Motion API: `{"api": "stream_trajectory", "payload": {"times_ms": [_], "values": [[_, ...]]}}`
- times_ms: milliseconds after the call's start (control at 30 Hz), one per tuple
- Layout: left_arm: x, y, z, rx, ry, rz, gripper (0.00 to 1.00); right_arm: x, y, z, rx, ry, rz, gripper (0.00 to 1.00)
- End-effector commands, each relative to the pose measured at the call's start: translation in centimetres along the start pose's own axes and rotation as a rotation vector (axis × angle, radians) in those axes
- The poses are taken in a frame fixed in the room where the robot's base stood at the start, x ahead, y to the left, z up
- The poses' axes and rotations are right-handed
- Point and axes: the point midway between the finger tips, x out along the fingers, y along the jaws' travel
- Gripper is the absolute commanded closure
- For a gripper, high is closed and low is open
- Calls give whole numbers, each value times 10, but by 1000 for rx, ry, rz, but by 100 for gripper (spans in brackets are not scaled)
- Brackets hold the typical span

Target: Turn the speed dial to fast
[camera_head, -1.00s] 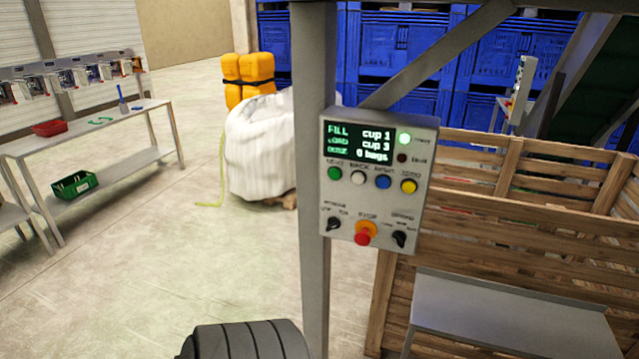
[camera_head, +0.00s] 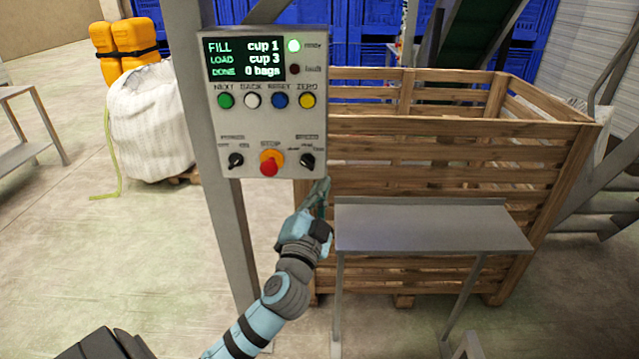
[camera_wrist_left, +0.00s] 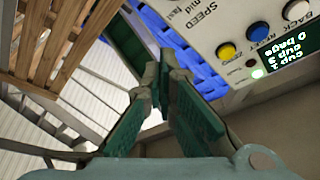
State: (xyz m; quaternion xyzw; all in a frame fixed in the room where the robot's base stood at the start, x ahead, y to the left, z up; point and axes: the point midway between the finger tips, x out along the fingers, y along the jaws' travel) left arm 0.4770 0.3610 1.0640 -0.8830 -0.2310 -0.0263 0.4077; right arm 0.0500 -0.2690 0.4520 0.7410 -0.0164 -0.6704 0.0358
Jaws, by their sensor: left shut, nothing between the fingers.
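The grey control box (camera_head: 218,150) hangs on a post, with its face towards me. The speed dial (camera_head: 307,161) is a small black knob at its lower right; its exact setting is too small to read. The SPEED label (camera_wrist_left: 197,17) and "mid" show in the left wrist view, where the dial itself is out of frame. My left gripper (camera_head: 320,192) is just below and slightly right of the dial, apart from it. Its fingers (camera_wrist_left: 163,78) are shut and empty. My right gripper is not in view.
The red stop button (camera_head: 269,165) and another black knob (camera_head: 236,160) sit left of the dial. Coloured buttons run above. A grey table (camera_head: 430,228) and a wooden crate (camera_head: 440,125) stand at the right, close to my left arm.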

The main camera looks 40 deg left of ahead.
Motion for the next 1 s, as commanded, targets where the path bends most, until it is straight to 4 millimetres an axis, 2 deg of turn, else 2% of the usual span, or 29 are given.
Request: {"api": "stream_trajectory", "payload": {"times_ms": [167,533,600,700,833,1000], "values": [[23,-4,-5,0,4,-5,100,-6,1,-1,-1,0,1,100],[102,-3,-3,-1,1,-2,100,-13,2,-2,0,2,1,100],[93,0,14,5,0,1,100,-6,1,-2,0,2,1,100],[88,0,27,4,1,0,100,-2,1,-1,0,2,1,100],[85,-1,34,0,2,1,100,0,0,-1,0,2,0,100],[85,-2,35,0,2,0,100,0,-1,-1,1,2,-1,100]]}}
